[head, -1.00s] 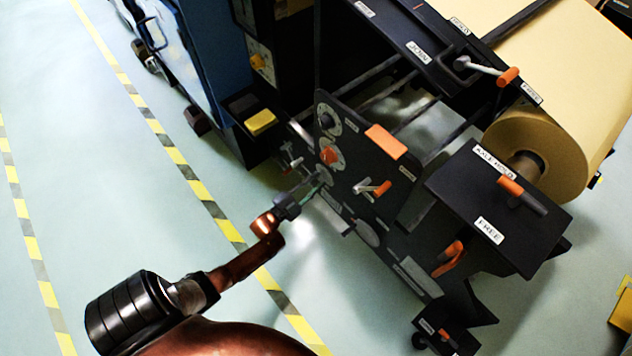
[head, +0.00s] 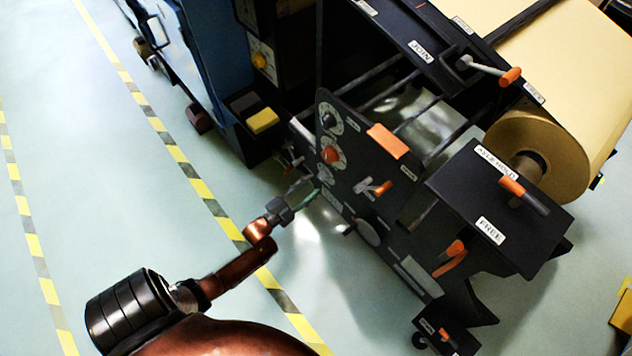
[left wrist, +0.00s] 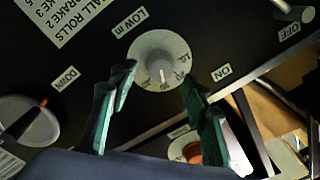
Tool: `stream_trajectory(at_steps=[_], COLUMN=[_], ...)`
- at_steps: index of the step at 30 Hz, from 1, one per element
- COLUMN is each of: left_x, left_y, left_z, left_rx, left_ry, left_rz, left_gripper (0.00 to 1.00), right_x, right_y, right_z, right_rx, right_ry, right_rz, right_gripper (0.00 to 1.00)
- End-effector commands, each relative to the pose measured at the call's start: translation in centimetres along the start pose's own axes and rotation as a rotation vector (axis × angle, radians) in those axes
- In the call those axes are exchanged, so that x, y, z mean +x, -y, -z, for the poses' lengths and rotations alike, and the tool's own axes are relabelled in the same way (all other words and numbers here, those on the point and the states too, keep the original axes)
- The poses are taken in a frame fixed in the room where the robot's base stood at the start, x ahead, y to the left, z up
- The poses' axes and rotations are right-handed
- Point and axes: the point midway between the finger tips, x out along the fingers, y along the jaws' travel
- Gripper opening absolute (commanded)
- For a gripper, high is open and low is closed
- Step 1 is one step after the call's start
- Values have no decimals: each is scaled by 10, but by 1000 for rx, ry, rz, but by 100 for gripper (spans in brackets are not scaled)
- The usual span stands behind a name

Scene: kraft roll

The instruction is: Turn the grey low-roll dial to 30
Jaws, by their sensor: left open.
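The grey low-roll dial (left wrist: 158,48), labelled "LOW m", is on the black panel in the left wrist view. Its round face has a pale pointer mark and small numbers on its lower side; I cannot read the setting surely. My left gripper (left wrist: 158,75) is open, with a green-padded finger on each side of the lower part of the dial and nothing between them. In the head view, my left gripper (head: 304,191) is at the panel's left edge, by the lowest of three dials, partly covering that area.
An orange knob (head: 331,155) and a dark-knobbed dial (head: 329,119) sit above on the panel. An orange-handled lever (head: 381,188) sticks out to the right. A yellow block (head: 262,121) is on a ledge behind. The striped floor at left is clear.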

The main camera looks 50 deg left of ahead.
Motion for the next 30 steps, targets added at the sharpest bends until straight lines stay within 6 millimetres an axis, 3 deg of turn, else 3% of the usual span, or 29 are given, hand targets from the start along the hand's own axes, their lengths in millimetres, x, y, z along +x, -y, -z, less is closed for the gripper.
stream_trajectory(at_steps=[6, 12, 30], left_x=[-48, -75, -83], left_y=[0, 0, 0], left_z=[-1, 0, 0], left_rx=[0, 0, 0], left_ry=[2, 1, 0], left_rz=[-1, 0, 0], left_gripper=[44, 44, 44], right_x=[0, 0, 0], right_y=[0, 0, 0], right_z=[0, 1, 1], right_rx=[0, 0, 0], right_ry=[-1, -1, -2], right_rz=[0, 0, 0], right_gripper=[31, 31, 31])
